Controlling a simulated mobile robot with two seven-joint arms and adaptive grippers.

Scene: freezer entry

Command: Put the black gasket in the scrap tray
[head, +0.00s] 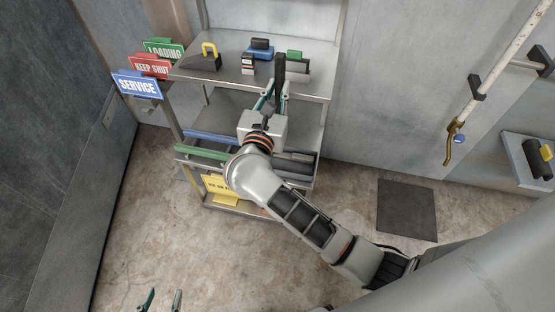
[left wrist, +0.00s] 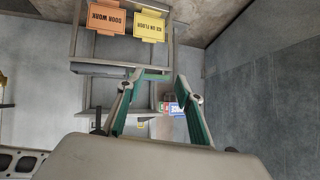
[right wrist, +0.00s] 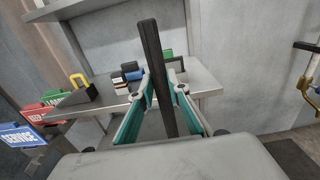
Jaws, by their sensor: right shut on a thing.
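The black gasket (head: 280,68), a long straight dark strip, stands upright in my right gripper (head: 271,92), in front of the cart's top shelf. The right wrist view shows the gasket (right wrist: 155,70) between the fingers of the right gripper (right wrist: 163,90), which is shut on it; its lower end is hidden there. My left gripper (head: 160,297) is at the bottom of the head view, low over the floor, open and empty. Its spread fingers (left wrist: 158,90) show in the left wrist view. I cannot tell for certain which container is the scrap tray.
The metal cart's top shelf (head: 228,70) holds a dark block with a yellow handle (head: 208,52), a blue item (head: 259,50) and small blocks. Long coloured strips (head: 200,152) lie lower. A grey tray (head: 519,158) with dark rolls is at far right. Signs (head: 138,86) stand left.

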